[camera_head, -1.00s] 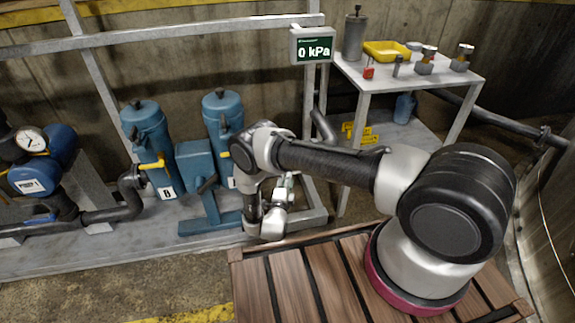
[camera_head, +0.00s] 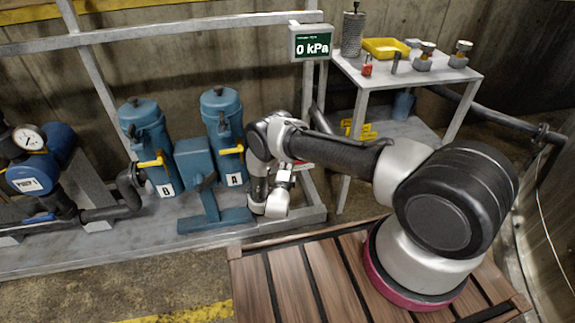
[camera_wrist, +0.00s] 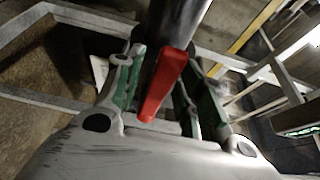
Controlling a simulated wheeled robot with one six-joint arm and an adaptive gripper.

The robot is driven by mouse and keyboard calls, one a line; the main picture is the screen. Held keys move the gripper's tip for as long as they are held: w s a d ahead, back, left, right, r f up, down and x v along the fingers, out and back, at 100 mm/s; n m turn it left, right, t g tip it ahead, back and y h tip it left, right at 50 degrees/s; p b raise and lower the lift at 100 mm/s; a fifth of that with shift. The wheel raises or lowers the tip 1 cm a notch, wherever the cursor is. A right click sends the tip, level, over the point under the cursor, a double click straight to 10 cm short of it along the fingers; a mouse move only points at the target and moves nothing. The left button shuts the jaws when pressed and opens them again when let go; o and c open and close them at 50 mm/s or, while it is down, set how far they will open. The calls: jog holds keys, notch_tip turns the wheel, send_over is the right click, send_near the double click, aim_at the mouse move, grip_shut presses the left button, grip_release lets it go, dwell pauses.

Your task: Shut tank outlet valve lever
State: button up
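A red valve lever (camera_wrist: 165,83) shows in the wrist view against a dark pipe (camera_wrist: 178,22). It slants the same way as the pipe in the picture. My gripper (camera_wrist: 160,88) has its green-padded fingers apart, one on each side of the lever. I see a gap on the left side; contact on the right is unclear. In the head view my gripper (camera_head: 284,180) is low, right of blue filter A, and a bit of red (camera_head: 299,163) shows beside it. My arm hides most of the lever and its pipe there.
Blue filters A (camera_head: 222,130) and B (camera_head: 148,140) with yellow levers stand left of my gripper. A display (camera_head: 311,45) reads 0 kPa. A grey frame post (camera_head: 310,90) rises behind my arm. A table (camera_head: 408,80) with small parts stands behind right.

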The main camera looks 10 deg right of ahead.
grip_shut()
jog(key=shift+d+r+m+g+y, duration=0.1)
jog(key=shift+r+m+g+y, duration=0.2)
jog(key=shift+r+m, duration=0.6)
jog(key=shift+d+r+m+g+y, duration=0.2)
jog(key=shift+r+m+g+y, duration=0.15)
jog(key=shift+r+m, duration=0.5)
jog(key=shift+f, duration=0.15)
jog(key=shift+o, duration=1.2)
grip_release()
jog(key=v, duration=0.8)
